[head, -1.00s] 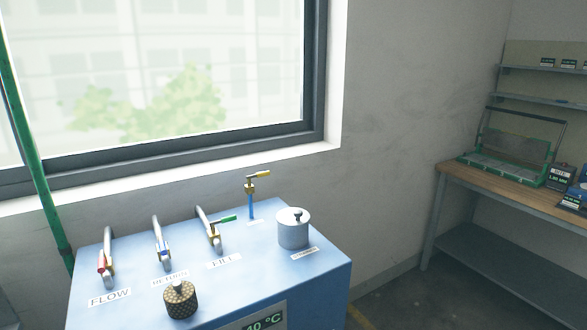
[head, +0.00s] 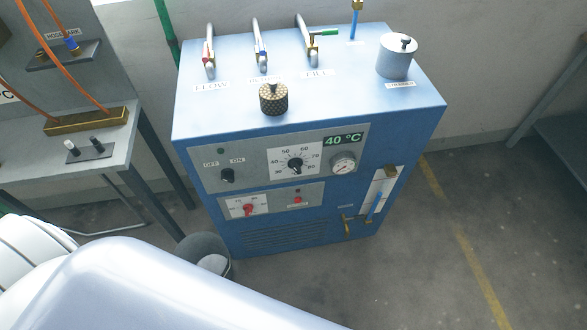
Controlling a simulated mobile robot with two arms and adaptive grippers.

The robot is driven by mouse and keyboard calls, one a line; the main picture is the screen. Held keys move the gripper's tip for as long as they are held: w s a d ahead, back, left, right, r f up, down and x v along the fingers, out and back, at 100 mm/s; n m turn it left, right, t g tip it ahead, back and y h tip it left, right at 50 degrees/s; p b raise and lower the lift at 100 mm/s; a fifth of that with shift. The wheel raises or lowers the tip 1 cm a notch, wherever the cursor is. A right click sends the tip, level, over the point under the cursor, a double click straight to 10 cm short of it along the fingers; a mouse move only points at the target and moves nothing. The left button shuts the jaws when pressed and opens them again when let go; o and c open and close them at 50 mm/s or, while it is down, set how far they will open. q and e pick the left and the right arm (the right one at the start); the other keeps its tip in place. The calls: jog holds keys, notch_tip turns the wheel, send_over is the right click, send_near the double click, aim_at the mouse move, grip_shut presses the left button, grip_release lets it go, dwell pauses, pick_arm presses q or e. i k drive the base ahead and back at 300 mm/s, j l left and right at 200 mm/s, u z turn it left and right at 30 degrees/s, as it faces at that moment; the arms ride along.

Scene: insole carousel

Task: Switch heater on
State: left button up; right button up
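The heater is a blue box unit (head: 400,130) in the middle of the head view. Its front panel carries a black rotary switch (head: 227,176) between the labels OFF and ON; its pointing direction is too small to tell. A dark green lamp (head: 220,151) sits above it and looks unlit. A red knob (head: 249,209) and a small red button or lamp (head: 298,199) are on the lower panel. Neither gripper is in view.
Valves marked FLOW (head: 209,62) and FILL (head: 310,45) and a lidded pot (head: 397,58) are on top. Floor at right is clear.

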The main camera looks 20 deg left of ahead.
aim_at(226, 174)
jog(key=u, duration=1.25)
